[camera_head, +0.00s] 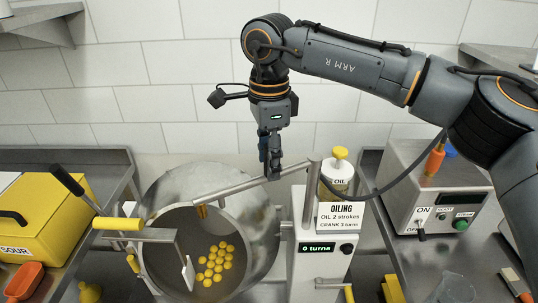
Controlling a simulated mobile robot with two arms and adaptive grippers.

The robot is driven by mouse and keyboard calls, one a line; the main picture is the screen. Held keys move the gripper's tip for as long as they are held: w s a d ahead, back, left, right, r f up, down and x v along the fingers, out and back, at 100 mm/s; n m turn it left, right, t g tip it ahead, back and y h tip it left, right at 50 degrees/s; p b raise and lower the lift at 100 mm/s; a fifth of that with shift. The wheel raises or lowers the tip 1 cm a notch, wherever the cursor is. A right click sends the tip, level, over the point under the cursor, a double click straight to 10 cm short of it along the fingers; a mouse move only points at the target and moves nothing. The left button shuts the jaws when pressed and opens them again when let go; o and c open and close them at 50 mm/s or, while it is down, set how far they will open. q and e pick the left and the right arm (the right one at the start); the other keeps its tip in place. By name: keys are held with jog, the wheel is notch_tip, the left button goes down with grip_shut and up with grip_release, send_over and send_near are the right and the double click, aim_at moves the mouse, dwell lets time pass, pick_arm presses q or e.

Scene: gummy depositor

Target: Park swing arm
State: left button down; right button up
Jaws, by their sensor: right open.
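The swing arm (236,190) is a slim metal bar. My left gripper is not in view.
Yellow gummies (215,264) lie inside the drum. A bar with a yellow grip (118,223) crosses its left side. A yellow-capped oil jar (338,175) and OILING sign (341,216) stand right of the post. A control box (435,190) is at right, a yellow SOUR box (40,215) at left.

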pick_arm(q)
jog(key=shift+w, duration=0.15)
pick_arm(e)
jog(key=shift+f, duration=0.1)
grip_shut()
